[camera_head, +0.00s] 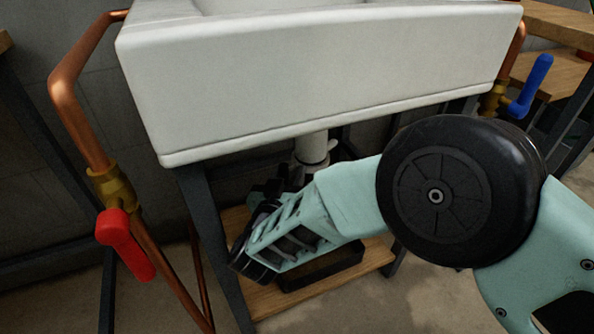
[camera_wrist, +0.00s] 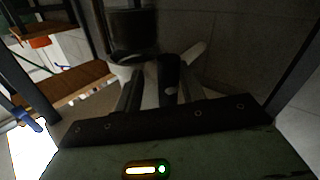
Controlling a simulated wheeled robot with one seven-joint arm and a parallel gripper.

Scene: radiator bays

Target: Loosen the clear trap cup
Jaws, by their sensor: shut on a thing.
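In the wrist view a dark, glossy see-through cylinder (camera_wrist: 133,32), seemingly the trap cup, shows just beyond my fingers, with a white collar (camera_wrist: 122,72) at its lower edge in the picture. My gripper (camera_wrist: 151,70) has its two dark fingers close together on a white part of the trap (camera_wrist: 150,95). Whether this part belongs to the cup I cannot tell. In the head view my gripper is under the basin, and my wrist hides most of the trap; a white drain pipe (camera_head: 312,147) shows above it.
The white basin (camera_head: 320,80) hangs low over my arm. A copper pipe with a red valve handle (camera_head: 125,243) stands at left, and a blue handle (camera_head: 530,86) at right. A wooden shelf (camera_head: 300,297) lies below. A white branch pipe (camera_wrist: 192,60) runs close beside my fingers.

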